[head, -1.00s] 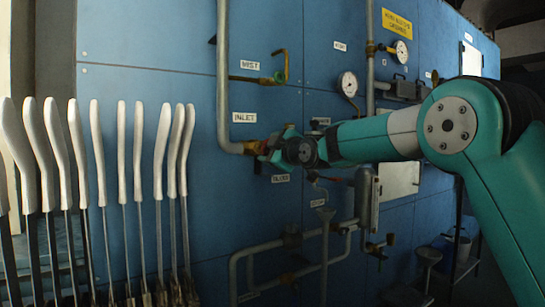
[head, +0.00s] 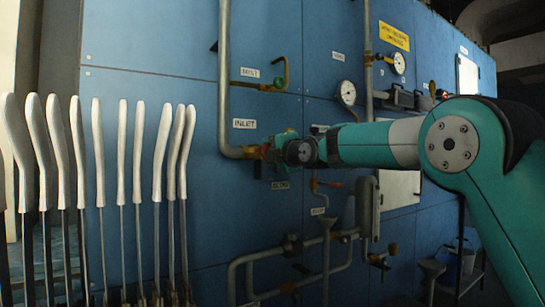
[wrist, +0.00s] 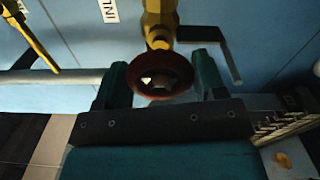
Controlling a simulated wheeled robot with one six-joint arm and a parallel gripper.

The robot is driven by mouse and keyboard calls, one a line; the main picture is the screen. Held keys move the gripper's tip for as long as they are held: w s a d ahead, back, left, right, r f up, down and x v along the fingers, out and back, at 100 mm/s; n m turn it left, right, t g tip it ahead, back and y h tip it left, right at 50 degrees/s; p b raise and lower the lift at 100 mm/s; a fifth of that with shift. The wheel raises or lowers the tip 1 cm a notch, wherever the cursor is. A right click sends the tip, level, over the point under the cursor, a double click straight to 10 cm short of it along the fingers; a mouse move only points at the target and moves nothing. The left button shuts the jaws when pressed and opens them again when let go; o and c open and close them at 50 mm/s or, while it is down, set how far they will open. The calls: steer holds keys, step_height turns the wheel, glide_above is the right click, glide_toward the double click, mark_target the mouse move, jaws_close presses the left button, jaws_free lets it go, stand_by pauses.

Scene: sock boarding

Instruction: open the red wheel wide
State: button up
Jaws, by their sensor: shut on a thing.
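The red wheel (wrist: 160,68) is a dark red handwheel on a brass valve (wrist: 158,22), seen in the wrist view. My gripper (wrist: 161,76) has one teal finger on each side of the wheel and is shut on its rim. In the head view my gripper (head: 272,148) is at the valve below the INLET label (head: 244,124). The wheel is mostly hidden there by the gripper. How far the wheel is turned cannot be told.
Pipes, gauges (head: 346,92) and smaller valves cover the blue panel (head: 150,85) around the wheel. A grey bent lever (wrist: 222,50) sits close beside my right finger in the wrist view. Several white sock boards (head: 122,150) stand at the left.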

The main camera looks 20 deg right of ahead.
steer(key=shift+f+n, duration=0.1)
steer(key=shift+n, duration=0.2)
steer(key=o, duration=0.9)
steer(key=v, duration=1.7)
steer(key=shift+s+d, duration=0.1)
steer(key=shift+s, duration=0.05)
